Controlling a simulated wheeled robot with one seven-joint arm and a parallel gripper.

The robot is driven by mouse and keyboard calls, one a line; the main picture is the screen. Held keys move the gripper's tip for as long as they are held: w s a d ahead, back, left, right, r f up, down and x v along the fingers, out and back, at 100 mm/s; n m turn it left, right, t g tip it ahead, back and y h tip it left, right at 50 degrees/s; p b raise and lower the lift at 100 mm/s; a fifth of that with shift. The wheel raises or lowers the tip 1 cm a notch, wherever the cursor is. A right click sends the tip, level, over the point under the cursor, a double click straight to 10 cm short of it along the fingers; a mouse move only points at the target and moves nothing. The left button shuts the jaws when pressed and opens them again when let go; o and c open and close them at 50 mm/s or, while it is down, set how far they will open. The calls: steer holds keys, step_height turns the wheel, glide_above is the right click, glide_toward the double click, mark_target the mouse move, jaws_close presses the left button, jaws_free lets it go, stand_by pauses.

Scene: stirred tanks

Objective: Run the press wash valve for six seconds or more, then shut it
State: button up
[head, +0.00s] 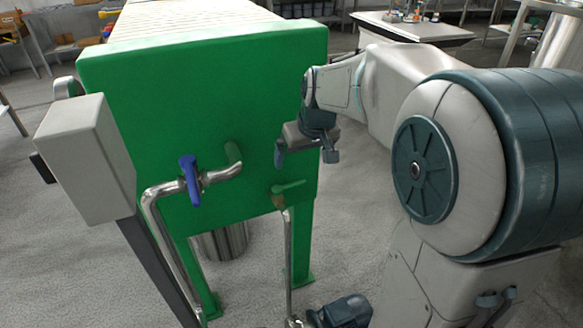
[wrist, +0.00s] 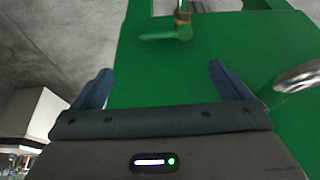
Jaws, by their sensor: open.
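A small valve with a green lever (head: 288,187) sits on a thin vertical pipe at the lower right of the green press end plate (head: 125,85). Its lever lies roughly across the pipe. In the wrist view the green lever (wrist: 160,36) shows at the top, ahead of the fingers and apart from them. A second valve with a blue handle (head: 189,180) is on a thicker steel pipe to the left; its handle stands upright across the pipe. No label tells which is the press wash valve. My gripper (head: 306,153) is open and empty, above and right of the green lever.
A grey box (head: 85,160) on a post stands at the left. A steel bucket (head: 220,242) is under the press. A dark motor (head: 345,312) is on the floor below my arm. A bench (head: 415,28) stands behind.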

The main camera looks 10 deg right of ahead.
mark_target(294, 184)
steer(key=b+x, duration=0.4)
steer(key=x, duration=0.9)
steer(key=shift+w+a+f, duration=0.1)
steer(key=shift+w+f, duration=0.05)
steer(key=shift+f, duration=0.2)
steer(key=c, duration=1.4)
